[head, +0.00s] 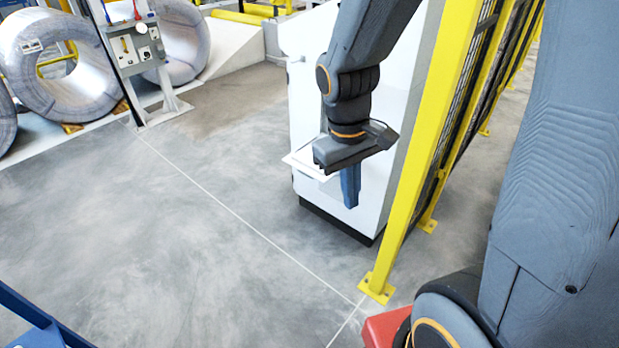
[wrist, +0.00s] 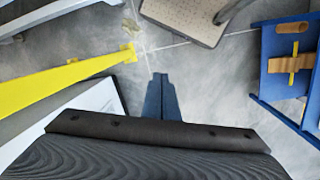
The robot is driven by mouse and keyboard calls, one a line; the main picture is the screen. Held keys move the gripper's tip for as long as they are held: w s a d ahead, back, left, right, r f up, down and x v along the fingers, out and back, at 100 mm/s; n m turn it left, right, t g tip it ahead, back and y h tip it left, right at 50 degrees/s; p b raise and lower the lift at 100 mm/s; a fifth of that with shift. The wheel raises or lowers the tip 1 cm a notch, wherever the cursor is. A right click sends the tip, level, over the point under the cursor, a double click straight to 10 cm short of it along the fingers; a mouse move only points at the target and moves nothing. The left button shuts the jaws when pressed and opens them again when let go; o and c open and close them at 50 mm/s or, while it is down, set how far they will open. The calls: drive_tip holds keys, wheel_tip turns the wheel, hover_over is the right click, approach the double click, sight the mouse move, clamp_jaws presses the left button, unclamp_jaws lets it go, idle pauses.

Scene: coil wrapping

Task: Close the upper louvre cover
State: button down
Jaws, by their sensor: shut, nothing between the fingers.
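The white cabinet (head: 305,100) stands in the middle of the head view, beside a yellow fence post. A thin white flap (head: 300,162), which looks like the louvre cover, sticks out from its front at about mid height. My gripper (head: 352,203) hangs in front of the cabinet with its blue fingers pointing down, together and empty. The gripper body hides part of the flap, and I cannot tell whether they touch. In the wrist view, the shut fingers (wrist: 161,78) point up the picture over bare floor. A white panel (wrist: 95,105) shows left of them; which part it is stays unclear.
The yellow fence post (head: 425,150) stands close to the right of my gripper. Large wire coils (head: 85,95) and a control box on a stand (head: 140,45) are at the back left. A blue frame (wrist: 270,60) is at right in the wrist view.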

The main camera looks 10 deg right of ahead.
drive_tip(key=w+f+n+t+h+b, duration=0.1)
drive_tip(key=w+f+n+h+b, duration=0.2)
drive_tip(key=w+f+n, duration=0.5)
drive_tip(key=w+f+n+h+b, duration=0.35)
drive_tip(key=w+f, duration=0.55)
drive_tip(key=w, duration=0.5)
drive_tip(key=w+a+f+n+t+h+b, duration=0.1)
drive_tip(key=w+a+f+n+t+b, duration=0.2)
drive_tip(key=w+a+f+n, duration=0.35)
drive_tip(key=w+a+f+n+t+h+b, duration=0.1)
drive_tip(key=w+a+f+n+t+b, duration=0.25)
drive_tip(key=w+f, duration=0.5)
drive_tip(key=x, duration=1.1)
drive_tip(key=shift+n, duration=0.45)
drive_tip(key=shift+w+d+r+p, duration=0.1)
drive_tip(key=shift+w+r+p, duration=0.1)
drive_tip(key=shift+r, duration=0.95)
drive_tip(key=shift+w+d+r+p, duration=0.1)
drive_tip(key=shift+d+r+p, duration=0.1)
drive_tip(key=shift+r, duration=0.95)
drive_tip(key=shift+a+r, duration=0.1)
drive_tip(key=shift+r, duration=0.05)
